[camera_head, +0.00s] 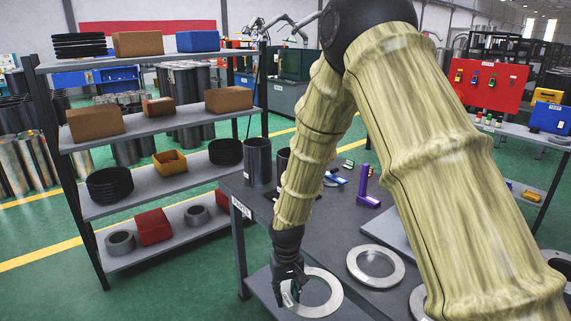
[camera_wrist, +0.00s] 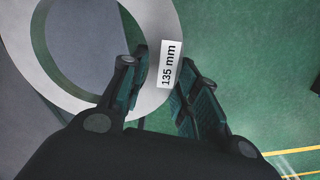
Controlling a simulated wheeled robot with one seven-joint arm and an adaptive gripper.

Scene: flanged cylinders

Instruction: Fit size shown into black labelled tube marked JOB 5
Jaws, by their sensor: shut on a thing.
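A flat light-grey ring flange (camera_head: 335,291) is at the table's near-left edge, partly behind my gripper in the head view. My gripper (camera_head: 288,298) points down and is shut on the rim of this ring. In the wrist view, the ring (camera_wrist: 157,28) passes between the two fingers (camera_wrist: 162,85), and a white label on it reads "135 mm". Two black upright tubes stand at the back left of the table: one is clear (camera_head: 257,160), the other (camera_head: 283,160) is partly hidden by my arm. No JOB 5 marking is readable.
Another ring (camera_head: 375,266) lies flat on the dark table (camera_head: 340,225), with more at the right partly hidden by my arm. A purple stand (camera_head: 366,188) and small blue item stand behind. A grey shelf rack (camera_head: 165,120) with boxes and black rings is at left.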

